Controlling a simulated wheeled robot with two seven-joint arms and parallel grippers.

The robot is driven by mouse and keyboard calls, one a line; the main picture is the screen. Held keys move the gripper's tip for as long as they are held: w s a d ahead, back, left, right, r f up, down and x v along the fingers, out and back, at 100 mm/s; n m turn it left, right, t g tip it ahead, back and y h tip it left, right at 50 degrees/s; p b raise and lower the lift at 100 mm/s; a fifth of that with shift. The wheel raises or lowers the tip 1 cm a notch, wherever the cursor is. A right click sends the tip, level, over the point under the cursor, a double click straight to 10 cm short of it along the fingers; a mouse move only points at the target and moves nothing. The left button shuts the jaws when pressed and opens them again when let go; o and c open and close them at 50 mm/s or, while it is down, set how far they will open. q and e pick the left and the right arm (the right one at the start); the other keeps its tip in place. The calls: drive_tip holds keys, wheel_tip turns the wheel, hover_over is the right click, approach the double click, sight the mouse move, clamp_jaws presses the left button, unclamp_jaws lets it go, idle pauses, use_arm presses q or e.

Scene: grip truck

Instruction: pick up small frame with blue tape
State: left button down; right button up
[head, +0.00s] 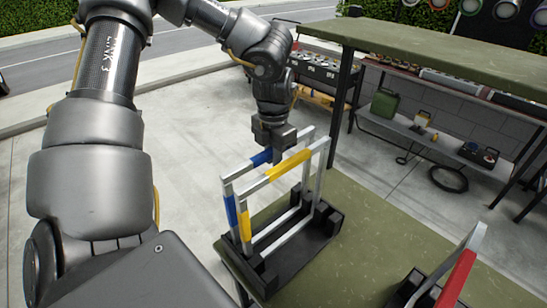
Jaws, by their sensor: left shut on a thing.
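The small frame with blue tape (231,212) is a silver metal rectangle standing upright, with blue on its near upright and on its top bar. It stands at the black rack (268,271), just left of a similar frame with yellow tape (290,165). My left gripper (275,152) comes down from above and is shut on the top bar of the blue-taped frame, beside its blue patch. The gripper body hides part of that bar. I cannot tell whether the frame's bottom is clear of the rack. My right gripper is not in view.
The rack sits on a green-topped table (345,262). A frame with red tape (456,280) stands in another black holder at lower right. A taller green bench (430,50) is behind, with a green can (384,103) on its lower shelf. Open concrete floor lies left.

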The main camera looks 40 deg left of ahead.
use_arm(q)
wheel_tip(320, 180, up, 11)
drive_tip(key=shift+r+b, duration=0.2)
drive_tip(key=shift+b, duration=1.05)
wheel_tip(320, 180, up, 17)
drive_tip(key=p, duration=1.1)
idle(1.0)
